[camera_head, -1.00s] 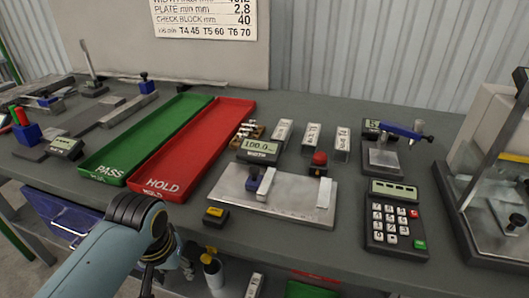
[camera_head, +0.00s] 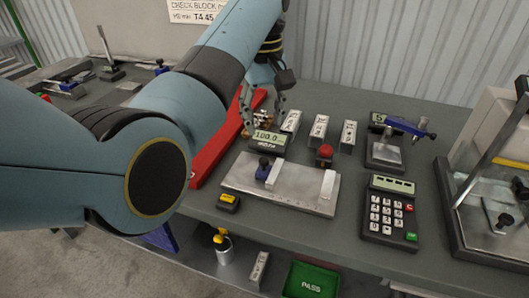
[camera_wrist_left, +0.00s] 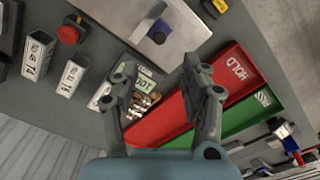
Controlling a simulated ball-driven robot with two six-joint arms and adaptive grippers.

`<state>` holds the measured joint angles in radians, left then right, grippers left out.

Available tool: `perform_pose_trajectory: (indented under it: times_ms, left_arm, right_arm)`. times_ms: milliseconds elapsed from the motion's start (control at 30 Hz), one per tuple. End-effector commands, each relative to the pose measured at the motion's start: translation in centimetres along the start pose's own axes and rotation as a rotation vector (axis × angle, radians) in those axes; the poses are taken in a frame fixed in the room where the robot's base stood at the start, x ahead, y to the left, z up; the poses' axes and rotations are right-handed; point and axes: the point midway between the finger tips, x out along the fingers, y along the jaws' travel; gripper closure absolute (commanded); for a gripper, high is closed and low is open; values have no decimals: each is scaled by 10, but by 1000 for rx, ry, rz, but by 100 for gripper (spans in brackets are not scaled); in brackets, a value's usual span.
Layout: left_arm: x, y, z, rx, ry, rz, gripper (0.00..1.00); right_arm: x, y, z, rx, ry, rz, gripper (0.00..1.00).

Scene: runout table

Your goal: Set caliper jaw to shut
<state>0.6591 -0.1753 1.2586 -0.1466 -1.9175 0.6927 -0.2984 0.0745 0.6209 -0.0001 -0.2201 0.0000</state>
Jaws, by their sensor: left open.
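A metal plate (camera_head: 235,185) bears a pale upright bar with a blue block (camera_head: 263,170) at its left and a second pale bar (camera_head: 328,184) at its right. They look like the caliper's jaws and stand apart with a clear gap. A display reading 100.0 (camera_head: 267,138) stands behind the plate. My left gripper (camera_head: 263,119) is open, its fingers pointing down behind the display, away from the jaws. In the left wrist view the open fingers (camera_wrist_left: 158,72) show near the display, with the plate (camera_wrist_left: 188,32) beyond. My right gripper is out of view.
A small rack of metal pieces (camera_head: 262,119) lies near my left fingertips. Several upright labelled blocks (camera_head: 319,130), a red button (camera_head: 325,151), a keypad (camera_head: 388,212) and a blue-topped gauge (camera_head: 405,126) stand around the plate. A red HOLD tray (camera_head: 213,150) lies left, partly hidden by my arm.

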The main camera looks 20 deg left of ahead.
Motion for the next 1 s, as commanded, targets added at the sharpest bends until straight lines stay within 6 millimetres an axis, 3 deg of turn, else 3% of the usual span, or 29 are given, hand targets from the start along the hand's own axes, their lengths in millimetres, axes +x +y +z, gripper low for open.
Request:
perform_pose_trajectory:
  times_ms: [167, 600, 1000]
  left_arm:
    - [12, 2, 0, -6, -6, -6, 54]
    - [92, 1, 0, -5, -3, -5, 54]
    - [105, 2, -1, -5, -1, -2, 54]
  right_arm:
    - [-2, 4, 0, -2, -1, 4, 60]
    - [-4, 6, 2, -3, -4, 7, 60]
    - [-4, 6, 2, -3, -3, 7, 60]
